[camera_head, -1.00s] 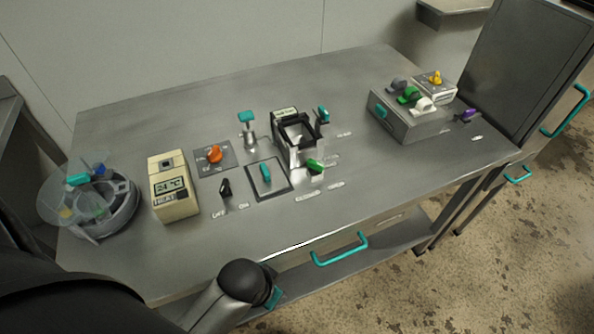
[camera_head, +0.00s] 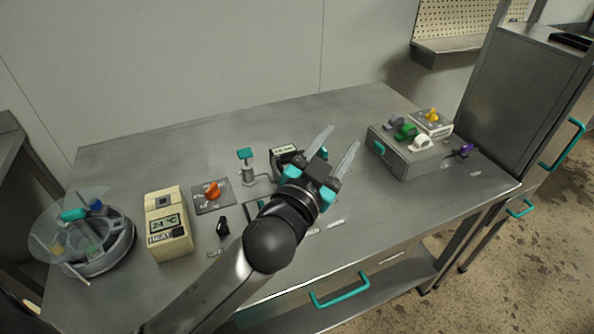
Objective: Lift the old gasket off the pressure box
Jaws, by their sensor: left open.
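My left gripper (camera_head: 335,143) is open and empty, its two pale fingers pointing up and away over the middle of the table. The pressure box (camera_head: 286,154) stands below and behind it. Only the box's back part with its label shows; my gripper and wrist hide the rest. The old gasket on the box is hidden behind my gripper, so I cannot tell how it lies. My right gripper is not in view.
A cream meter reading 24 °C (camera_head: 167,228), an orange knob (camera_head: 212,190) and a teal-topped valve (camera_head: 246,166) stand left of my arm. A round clear-lidded container (camera_head: 95,245) is far left. A grey box with several coloured knobs (camera_head: 408,153) is at right. Bare table (camera_head: 230,139) lies behind.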

